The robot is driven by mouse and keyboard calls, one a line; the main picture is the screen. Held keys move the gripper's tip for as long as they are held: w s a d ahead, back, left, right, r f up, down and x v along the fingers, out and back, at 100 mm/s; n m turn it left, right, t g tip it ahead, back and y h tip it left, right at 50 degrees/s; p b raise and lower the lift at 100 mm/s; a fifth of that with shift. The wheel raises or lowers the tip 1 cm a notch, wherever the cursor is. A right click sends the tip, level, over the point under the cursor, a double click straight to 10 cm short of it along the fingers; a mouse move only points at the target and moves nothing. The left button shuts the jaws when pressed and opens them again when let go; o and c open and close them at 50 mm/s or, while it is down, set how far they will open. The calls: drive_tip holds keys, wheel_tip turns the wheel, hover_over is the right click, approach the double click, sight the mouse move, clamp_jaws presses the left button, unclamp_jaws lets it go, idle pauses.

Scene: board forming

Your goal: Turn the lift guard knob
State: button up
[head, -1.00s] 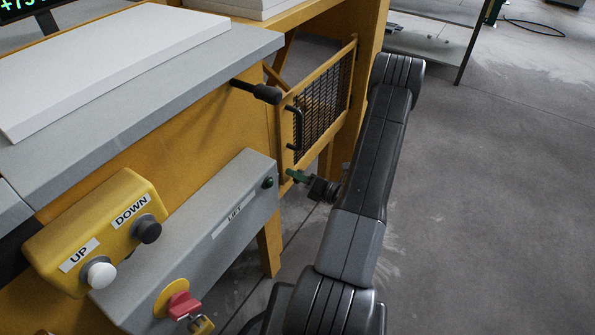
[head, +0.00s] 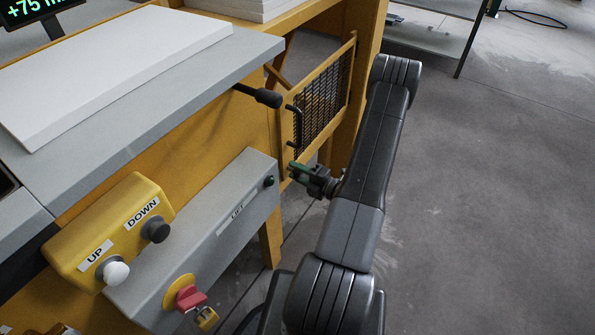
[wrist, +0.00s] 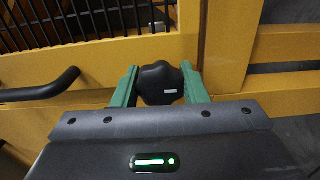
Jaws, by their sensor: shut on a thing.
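The lift guard knob (wrist: 160,84) is a black lobed knob on the yellow frame, seen in the wrist view between the two green fingers. My gripper (wrist: 160,88) is shut on it, one finger at each side. In the head view my gripper (head: 296,172) is at the lower left of the mesh guard (head: 322,100), and the knob cannot be made out there. The guard is a yellow frame with dark wire mesh, and it also shows in the wrist view (wrist: 70,18). The guard's black handle (wrist: 45,90) is left of the knob.
A yellow UP and DOWN button box (head: 105,230) and a grey LIFT box (head: 235,215) with a red switch (head: 190,297) stand at the left. A black lever (head: 262,95) juts from the table (head: 150,118). Grey floor (head: 480,200) is open at the right.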

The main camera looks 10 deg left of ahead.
idle(0.4)
drive_tip(key=o, duration=1)
drive_tip(key=shift+c, duration=0.2)
drive_tip(key=v, duration=1.3)
drive_tip(key=shift+d+p, duration=0.35)
drive_tip(key=shift+d, duration=0.05)
drive_tip(key=shift+a, duration=0.1)
drive_tip(key=x, duration=1.3)
drive_tip(key=shift+a+b, duration=0.3)
drive_tip(key=shift+a, duration=0.05)
